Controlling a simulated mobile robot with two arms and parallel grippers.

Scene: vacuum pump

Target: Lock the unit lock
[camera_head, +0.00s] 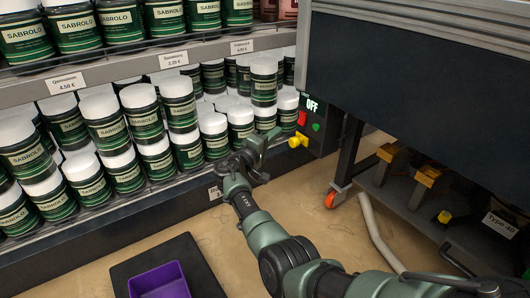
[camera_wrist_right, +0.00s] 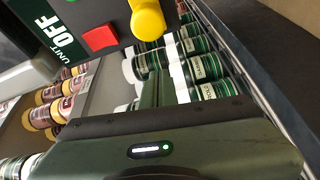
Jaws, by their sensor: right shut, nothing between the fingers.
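The unit panel (camera_head: 318,125) is black, reads "OFF", and stands at the end of the shelves in the head view. It has a red square button (camera_head: 302,118), a green mark (camera_head: 316,127) and a yellow knob (camera_head: 298,140), which looks like the unit lock. In the right wrist view the knob (camera_wrist_right: 147,20) is at the top, beside the red button (camera_wrist_right: 100,38); the panel (camera_wrist_right: 62,22) reads "UNIT OFF". My right gripper (camera_head: 262,146) is shut and empty, just left of the knob, apparently apart from it. My left gripper is out of view.
Shelves (camera_head: 120,62) full of green jars with white lids stand close behind and left of my right arm. A dark cart (camera_head: 420,60) with an orange-wheeled caster stands at the right. A purple bin (camera_head: 160,282) sits on the floor.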

